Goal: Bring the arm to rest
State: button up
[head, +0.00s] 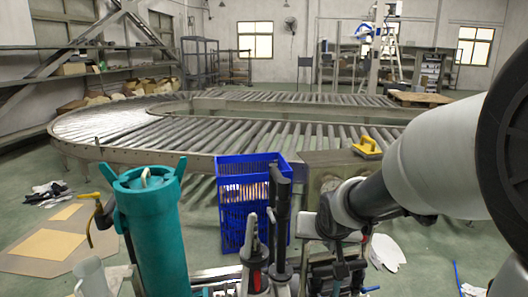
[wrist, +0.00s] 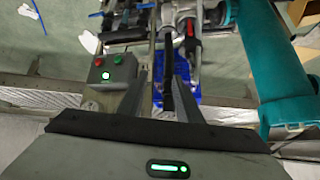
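My arm reaches in from the right edge in the head view, with a white link and a dark joint sloping down to the lower middle. My gripper shows in the wrist view (wrist: 166,75), its two fingers apart with a gap between them. I see nothing held between the fingers. In the head view the fingertips are hard to pick out among dark metal parts at the bottom.
A teal cylinder (head: 152,235) stands at the lower left. A blue crate (head: 232,215) stands before a roller conveyor (head: 260,133). A yellow-handled tool (head: 367,148) sits beyond my arm.

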jog(key=s+r+n+g, duration=0.1)
jog(key=s+r, duration=0.3)
jog(key=s, duration=0.8)
jog(key=s+r+g, duration=0.1)
jog(key=s+r, duration=0.3)
jog(key=s, duration=0.8)
notch_tip(320, 180, up, 24)
jog(key=p, duration=2.4)
jog(key=shift+s+d+g, duration=0.2)
jog(key=shift+d+g, duration=0.1)
jog(key=shift+d, duration=0.05)
jog(key=shift+f, duration=0.15)
